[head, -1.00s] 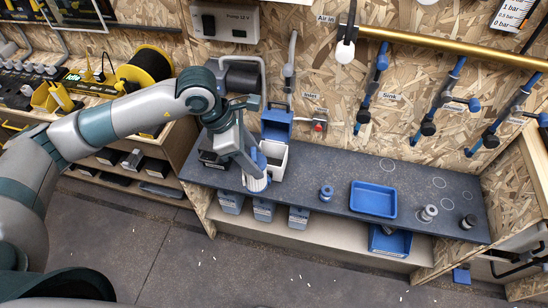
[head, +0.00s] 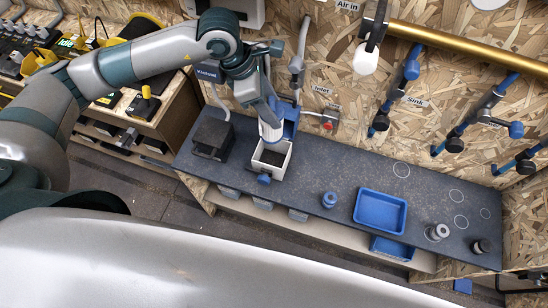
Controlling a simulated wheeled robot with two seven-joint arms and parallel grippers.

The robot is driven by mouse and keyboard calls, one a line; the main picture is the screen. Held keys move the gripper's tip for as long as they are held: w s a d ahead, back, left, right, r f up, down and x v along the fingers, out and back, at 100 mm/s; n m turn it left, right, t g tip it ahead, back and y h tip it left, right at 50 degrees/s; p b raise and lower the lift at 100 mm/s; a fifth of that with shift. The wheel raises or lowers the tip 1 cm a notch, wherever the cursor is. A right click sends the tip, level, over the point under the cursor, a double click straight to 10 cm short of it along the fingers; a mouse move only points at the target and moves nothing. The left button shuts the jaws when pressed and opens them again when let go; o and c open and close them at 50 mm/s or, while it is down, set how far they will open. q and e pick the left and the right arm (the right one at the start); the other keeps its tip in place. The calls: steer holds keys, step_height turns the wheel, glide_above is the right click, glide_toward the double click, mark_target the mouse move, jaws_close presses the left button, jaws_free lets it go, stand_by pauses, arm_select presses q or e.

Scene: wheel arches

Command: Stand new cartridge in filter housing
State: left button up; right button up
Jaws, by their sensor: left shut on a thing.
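My left gripper (head: 264,112) comes down from the left and is shut on the new cartridge (head: 269,132), a white cylinder held roughly upright. The filter housing appears to be the white open-topped box (head: 283,172) with a dark inside, on the bench below a blue bracket (head: 288,128) at the wall. The cartridge is over the back part of the housing in the picture. Whether its lower end is inside the opening or above it, I cannot tell. The gripper's fingertips are partly hidden. My right gripper is not in view.
The dark bench (head: 320,168) holds a black box (head: 213,138), a small blue fitting (head: 329,199), a blue tray (head: 380,210) and grey fittings (head: 437,232) at right. A blue knob (head: 264,179) is at the housing's front. A grey pipe (head: 297,65) rises behind.

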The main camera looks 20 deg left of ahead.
arm_select(q)
steer(key=shift+s+r, duration=0.1)
steer(key=shift+s, duration=0.05)
steer(key=shift+f, duration=0.65)
step_height(320, 180, down, 13)
steer(key=p, duration=0.4)
step_height(320, 180, down, 4)
steer(key=shift+r+p, duration=0.1)
steer(key=shift+p, duration=0.45)
